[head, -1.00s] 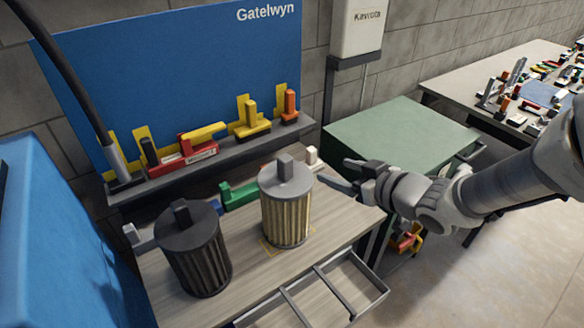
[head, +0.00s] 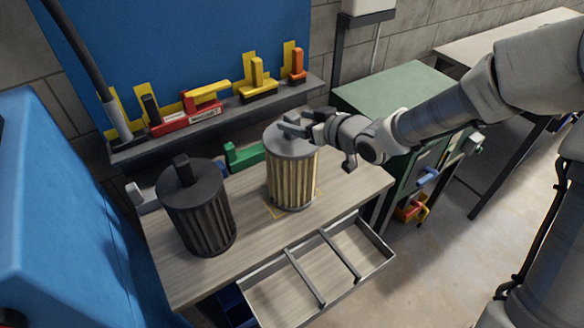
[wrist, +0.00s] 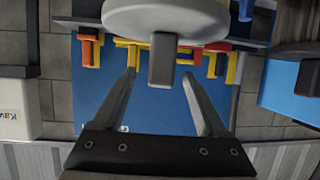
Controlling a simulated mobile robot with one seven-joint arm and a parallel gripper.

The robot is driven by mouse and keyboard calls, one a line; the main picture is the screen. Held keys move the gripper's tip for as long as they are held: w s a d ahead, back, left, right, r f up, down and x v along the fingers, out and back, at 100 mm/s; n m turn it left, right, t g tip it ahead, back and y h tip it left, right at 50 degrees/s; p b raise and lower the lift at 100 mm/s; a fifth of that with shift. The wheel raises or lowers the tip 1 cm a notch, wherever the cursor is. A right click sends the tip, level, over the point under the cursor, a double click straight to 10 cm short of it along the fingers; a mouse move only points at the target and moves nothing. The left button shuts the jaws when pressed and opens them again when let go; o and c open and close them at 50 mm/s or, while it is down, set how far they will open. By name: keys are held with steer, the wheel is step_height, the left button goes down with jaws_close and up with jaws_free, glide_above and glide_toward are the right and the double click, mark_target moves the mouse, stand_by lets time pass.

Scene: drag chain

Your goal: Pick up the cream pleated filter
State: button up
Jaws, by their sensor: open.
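The cream pleated filter (head: 292,178) stands upright on the wooden bench, with a grey round cap and a block-shaped knob on top. In the wrist view its pale cap (wrist: 195,22) and grey knob (wrist: 162,60) show at the top centre. My gripper (head: 285,128) is at the height of the cap, reaching in from the right, and partly hides the knob. In the wrist view my gripper (wrist: 160,85) is open, its two fingers on either side of the knob's line, with clear space between each finger and the knob.
A dark pleated filter (head: 200,212) stands to the left on the bench (head: 255,238). A green block (head: 243,154) lies behind the cream filter. An open drawer frame (head: 315,275) juts out in front. A shelf (head: 215,125) with coloured parts runs along the blue panel.

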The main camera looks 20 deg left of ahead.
mark_target(285, 115)
steer(key=shift+r+x, duration=0.2)
steer(key=shift+x, duration=1.15)
steer(key=shift+r+x, duration=0.15)
steer(key=shift+x, duration=1.15)
steer(key=shift+a, duration=0.2)
steer(key=shift+c, duration=0.3)
jaws_close()
